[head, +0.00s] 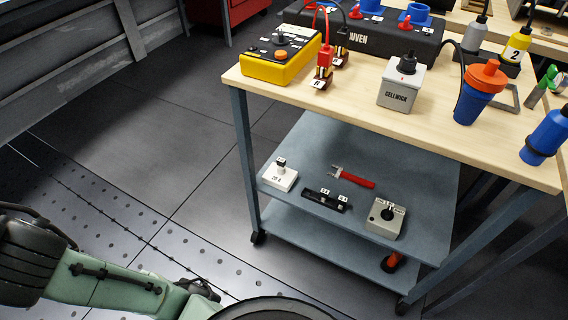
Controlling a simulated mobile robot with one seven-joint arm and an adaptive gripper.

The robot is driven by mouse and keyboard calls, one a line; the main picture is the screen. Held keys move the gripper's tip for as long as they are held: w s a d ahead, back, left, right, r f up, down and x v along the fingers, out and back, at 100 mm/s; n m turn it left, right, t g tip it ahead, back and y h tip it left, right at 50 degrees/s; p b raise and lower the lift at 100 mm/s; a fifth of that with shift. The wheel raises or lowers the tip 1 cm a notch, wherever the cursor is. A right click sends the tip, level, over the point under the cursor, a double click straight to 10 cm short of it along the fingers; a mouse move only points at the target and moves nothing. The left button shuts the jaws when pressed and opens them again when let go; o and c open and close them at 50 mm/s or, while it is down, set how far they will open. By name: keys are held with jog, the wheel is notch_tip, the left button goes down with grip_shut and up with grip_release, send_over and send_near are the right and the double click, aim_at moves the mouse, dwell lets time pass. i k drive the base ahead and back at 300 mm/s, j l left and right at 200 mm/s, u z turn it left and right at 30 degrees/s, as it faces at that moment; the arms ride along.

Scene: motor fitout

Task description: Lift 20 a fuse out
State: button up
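A white block (278,180) with dark lettering that seems to read "20 A" sits on the left end of the cart's upper lower shelf. A small dark-and-white piece (281,163) stands upright on top of it; I cannot tell whether this is the fuse itself or a handle. Part of my arm shows at the bottom left, well apart from the block. My gripper is out of view.
The shelf (330,150) also holds a black strip (325,200), a red-handled wrench (355,178) and a grey box with a black knob (385,218). The wooden tabletop (350,118) overhangs the shelf. Floor left of the cart is clear.

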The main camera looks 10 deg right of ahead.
aim_at(280, 162)
jog(key=j+z, duration=0.25)
jog(key=k+j+z, duration=0.15)
jog(key=j+z, duration=0.15)
jog(key=k+j+z, duration=0.25)
jog(key=j, duration=0.15)
jog(key=j+z, duration=0.3)
